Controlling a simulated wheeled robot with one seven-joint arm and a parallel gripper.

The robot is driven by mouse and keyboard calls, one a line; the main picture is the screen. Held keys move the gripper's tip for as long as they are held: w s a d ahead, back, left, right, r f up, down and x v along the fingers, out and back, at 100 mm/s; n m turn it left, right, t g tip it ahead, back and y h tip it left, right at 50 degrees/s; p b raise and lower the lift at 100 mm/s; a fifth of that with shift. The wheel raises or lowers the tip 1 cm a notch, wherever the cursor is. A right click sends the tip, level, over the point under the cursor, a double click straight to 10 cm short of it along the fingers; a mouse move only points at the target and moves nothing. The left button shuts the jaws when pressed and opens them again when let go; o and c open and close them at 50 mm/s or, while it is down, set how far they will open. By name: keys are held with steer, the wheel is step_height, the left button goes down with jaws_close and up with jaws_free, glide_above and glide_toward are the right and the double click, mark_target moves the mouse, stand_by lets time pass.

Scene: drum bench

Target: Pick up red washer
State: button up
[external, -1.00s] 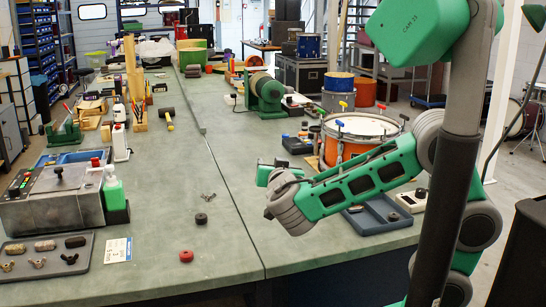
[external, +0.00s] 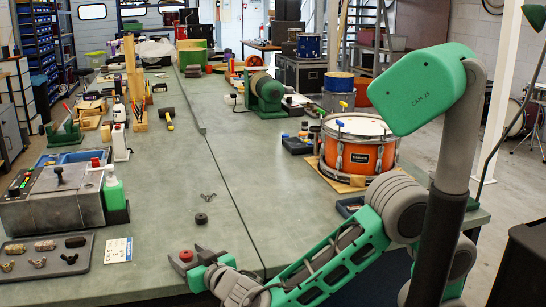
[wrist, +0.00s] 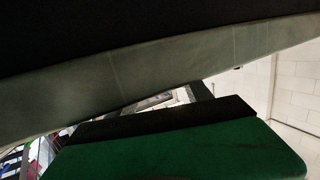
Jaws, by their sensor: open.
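The red washer (external: 186,255) lies on the green bench top near its front edge in the external view. My gripper (external: 190,259) is open, low over the bench, with its dark fingertips on either side of the washer in the picture. I cannot tell whether the washer is fully between the fingers or just beyond them. In the wrist view the washer does not show; a green and black part of my gripper (wrist: 180,145) fills the lower part.
A black washer (external: 201,218) and a wing nut (external: 208,197) lie behind the red washer. A grey tray (external: 45,255) of small parts and a white card (external: 119,249) are at left. An orange drum (external: 360,150) stands at right. The bench top between is clear.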

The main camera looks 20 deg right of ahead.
steer(key=shift+c, duration=0.4)
jaws_close()
stand_by(0.4)
